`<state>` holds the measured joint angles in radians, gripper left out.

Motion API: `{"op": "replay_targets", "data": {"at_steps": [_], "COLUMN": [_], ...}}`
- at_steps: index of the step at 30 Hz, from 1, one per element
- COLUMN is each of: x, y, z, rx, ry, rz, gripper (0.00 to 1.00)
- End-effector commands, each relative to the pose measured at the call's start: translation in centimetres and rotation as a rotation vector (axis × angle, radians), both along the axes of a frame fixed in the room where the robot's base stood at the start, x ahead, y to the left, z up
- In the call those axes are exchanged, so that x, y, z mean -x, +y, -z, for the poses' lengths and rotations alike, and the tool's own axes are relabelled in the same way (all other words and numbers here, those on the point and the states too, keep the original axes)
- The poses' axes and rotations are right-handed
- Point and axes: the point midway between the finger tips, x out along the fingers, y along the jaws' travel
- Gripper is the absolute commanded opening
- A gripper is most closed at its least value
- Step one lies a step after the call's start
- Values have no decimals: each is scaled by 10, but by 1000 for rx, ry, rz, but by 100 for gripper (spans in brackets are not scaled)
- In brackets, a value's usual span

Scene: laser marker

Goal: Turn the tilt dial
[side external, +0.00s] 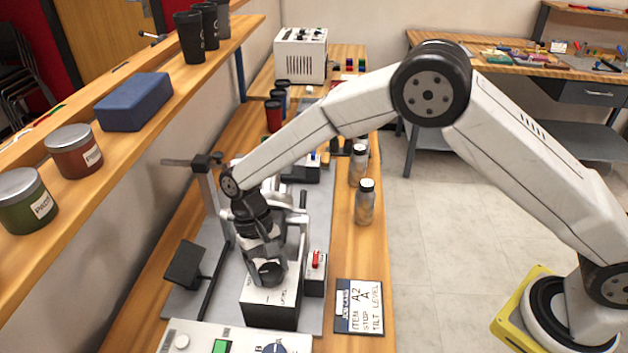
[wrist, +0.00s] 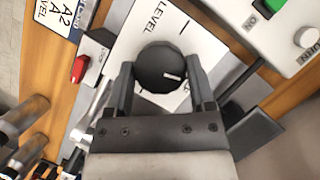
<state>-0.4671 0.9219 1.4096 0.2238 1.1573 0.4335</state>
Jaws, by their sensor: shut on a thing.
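The tilt dial (wrist: 164,67) is a black faceted knob with a white pointer mark, on a white panel (wrist: 194,33) lettered LEVEL in the wrist view. My gripper (wrist: 165,75) has one finger on each side of the dial and is shut on it. In the side external view the dial (side external: 269,272) shows on top of a white and black box (side external: 268,309), with my gripper (side external: 267,262) coming down onto it from above. The job card (side external: 359,306) beside it reads ITEM A2, STOP A, TILT LEVEL.
A red switch (side external: 316,259) stands right of the dial box. Clear bottles (side external: 365,203) stand behind on the bench. A shelf (side external: 165,104) with jars runs along the left.

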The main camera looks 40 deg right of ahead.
Motion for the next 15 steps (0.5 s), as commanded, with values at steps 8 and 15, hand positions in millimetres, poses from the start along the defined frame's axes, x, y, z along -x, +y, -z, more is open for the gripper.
{"op": "replay_targets", "data": {"at_steps": [8, 15], "x": [0, 1], "y": [1, 2], "z": [0, 0], "rx": [1, 1], "ry": [1, 0], "rz": [-264, -493], "gripper": [11, 11]}}
